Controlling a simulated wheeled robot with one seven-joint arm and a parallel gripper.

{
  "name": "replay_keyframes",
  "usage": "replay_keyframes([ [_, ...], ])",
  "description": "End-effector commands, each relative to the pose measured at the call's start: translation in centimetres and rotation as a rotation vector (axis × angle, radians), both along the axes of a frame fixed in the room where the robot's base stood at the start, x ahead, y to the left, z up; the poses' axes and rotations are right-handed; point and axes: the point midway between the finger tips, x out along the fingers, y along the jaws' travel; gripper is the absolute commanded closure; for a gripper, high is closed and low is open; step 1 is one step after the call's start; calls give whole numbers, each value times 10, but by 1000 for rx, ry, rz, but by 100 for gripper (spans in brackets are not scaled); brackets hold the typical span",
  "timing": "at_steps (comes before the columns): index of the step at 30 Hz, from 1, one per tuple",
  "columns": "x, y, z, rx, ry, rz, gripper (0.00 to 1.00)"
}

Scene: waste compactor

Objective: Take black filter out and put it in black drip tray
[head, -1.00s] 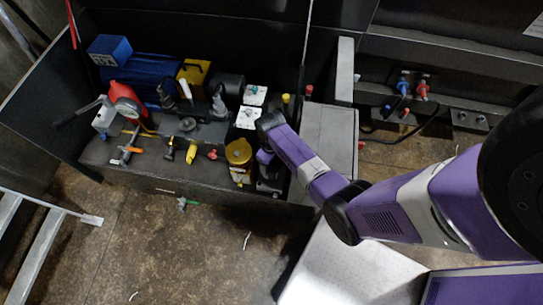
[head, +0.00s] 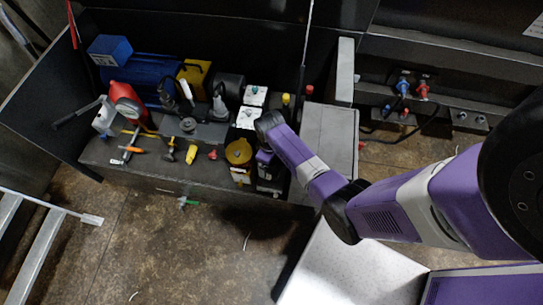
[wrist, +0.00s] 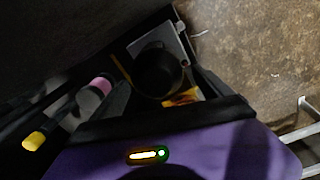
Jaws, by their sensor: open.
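A dark, round cylinder (wrist: 158,72), which looks like the black filter, sits beyond my gripper's purple housing in the wrist view. In the head view my arm hides that spot. My gripper (head: 270,185) is at the right end of the equipment bay, just right of a yellow-capped part (head: 238,152). It is open, with no object seen held in it. Its fingertips are hard to make out in the dark. I cannot pick out the black drip tray with certainty in either view.
A blue motor (head: 150,75), a red part (head: 120,92) and several small fittings and valves crowd the bay. A grey box (head: 330,135) stands close to the right of my gripper. The brown floor (head: 180,250) in front of the bay is mostly clear.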

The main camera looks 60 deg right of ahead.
Motion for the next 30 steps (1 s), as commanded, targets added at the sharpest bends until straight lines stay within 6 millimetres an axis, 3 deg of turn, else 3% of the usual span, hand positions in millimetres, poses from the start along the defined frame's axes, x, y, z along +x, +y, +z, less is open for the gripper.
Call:
replay_keyframes([
  [1,-17,-4,-6,3,29,-19,11],
  [12,-23,-4,-5,4,28,-408,11],
  [19,-17,-4,-4,3,16,-515,11],
  [30,1,-2,-3,3,10,-885,11],
])
